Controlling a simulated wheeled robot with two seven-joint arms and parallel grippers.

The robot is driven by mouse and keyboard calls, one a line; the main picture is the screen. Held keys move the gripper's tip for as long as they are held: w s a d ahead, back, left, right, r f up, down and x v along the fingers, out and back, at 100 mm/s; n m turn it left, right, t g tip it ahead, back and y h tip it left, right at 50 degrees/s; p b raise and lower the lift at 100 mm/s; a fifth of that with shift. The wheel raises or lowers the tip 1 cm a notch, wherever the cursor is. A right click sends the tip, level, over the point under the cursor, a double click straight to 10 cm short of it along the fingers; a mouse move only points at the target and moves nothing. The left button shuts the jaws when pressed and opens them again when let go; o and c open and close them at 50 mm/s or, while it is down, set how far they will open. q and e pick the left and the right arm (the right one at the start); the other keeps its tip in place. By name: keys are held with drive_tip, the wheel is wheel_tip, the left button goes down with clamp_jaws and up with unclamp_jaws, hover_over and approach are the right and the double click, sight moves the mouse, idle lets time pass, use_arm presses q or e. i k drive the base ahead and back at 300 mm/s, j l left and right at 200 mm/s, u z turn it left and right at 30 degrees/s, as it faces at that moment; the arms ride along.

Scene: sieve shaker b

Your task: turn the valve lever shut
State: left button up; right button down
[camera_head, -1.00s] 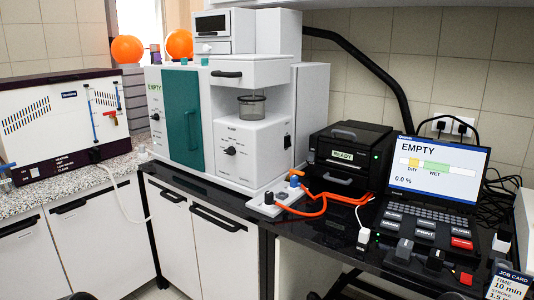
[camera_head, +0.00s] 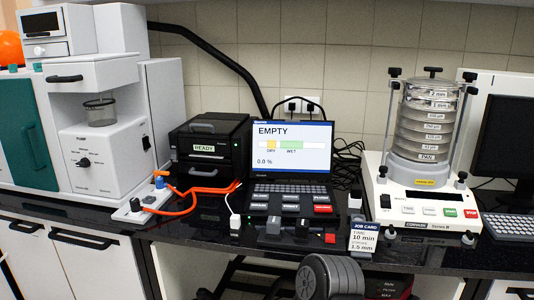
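A small white block (camera_head: 130,212) sits at the front of the black bench, left of centre, in the head view. It carries a small blue part (camera_head: 158,182) and a black knob (camera_head: 149,200), with an orange hose (camera_head: 190,197) running from it to the right. The blue part may be the valve lever; it is too small to tell its setting. Neither of my grippers can be made out.
A white machine (camera_head: 105,148) stands left of the block, and a black unit reading READY (camera_head: 204,148) is behind it. A laptop (camera_head: 292,150) reads EMPTY. A sieve shaker (camera_head: 425,140) stands right, with a job card (camera_head: 363,237) left of it. A dark ribbed object (camera_head: 332,278) is below the bench edge.

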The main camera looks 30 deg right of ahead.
sight(156, 172)
drive_tip(key=i+j+u, duration=0.1)
drive_tip(key=i+j, duration=0.75)
drive_tip(key=i, duration=0.05)
